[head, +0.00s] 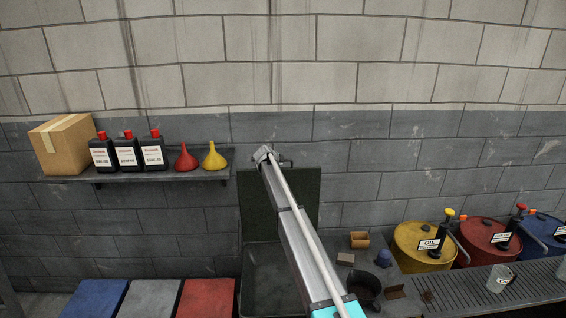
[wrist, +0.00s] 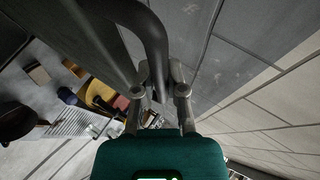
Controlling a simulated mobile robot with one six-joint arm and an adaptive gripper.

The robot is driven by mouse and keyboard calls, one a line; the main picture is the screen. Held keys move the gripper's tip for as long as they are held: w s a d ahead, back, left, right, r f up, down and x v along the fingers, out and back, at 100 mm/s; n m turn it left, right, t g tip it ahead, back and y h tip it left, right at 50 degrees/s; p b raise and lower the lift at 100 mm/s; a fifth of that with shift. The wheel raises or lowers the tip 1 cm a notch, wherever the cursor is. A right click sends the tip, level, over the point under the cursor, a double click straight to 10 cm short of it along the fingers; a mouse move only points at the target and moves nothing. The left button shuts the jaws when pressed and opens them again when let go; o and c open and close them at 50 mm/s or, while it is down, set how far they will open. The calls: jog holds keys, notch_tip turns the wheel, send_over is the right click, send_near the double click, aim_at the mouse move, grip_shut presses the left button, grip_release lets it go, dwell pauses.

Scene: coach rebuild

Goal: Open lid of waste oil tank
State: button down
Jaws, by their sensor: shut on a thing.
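The waste oil tank (head: 246,280) stands open below the wall, left of the bench. Its dark green lid (head: 303,196) stands about upright at the tank's back edge, close to the wall. My arm reaches up across the tank to the lid's top edge in the head view. In the wrist view, my gripper (wrist: 160,82) has its two fingers around the dark curved handle (wrist: 153,32) of the lid and is shut on it. The fingers are hard to make out in the head view, and my arm hides part of the lid and tank.
A shelf (head: 140,178) with a box, bottles and funnels is on the wall at left. Blue, grey and red bins (head: 207,298) stand left of the tank. The bench at right holds a dark pot (head: 366,286); yellow (head: 415,240), red and blue drums stand behind a grate.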

jog(key=shift+a, duration=0.4)
jog(key=c, duration=0.7)
grip_release()
jog(key=shift+s, duration=0.1)
jog(key=shift+d, duration=0.3)
jog(key=shift+a, duration=0.1)
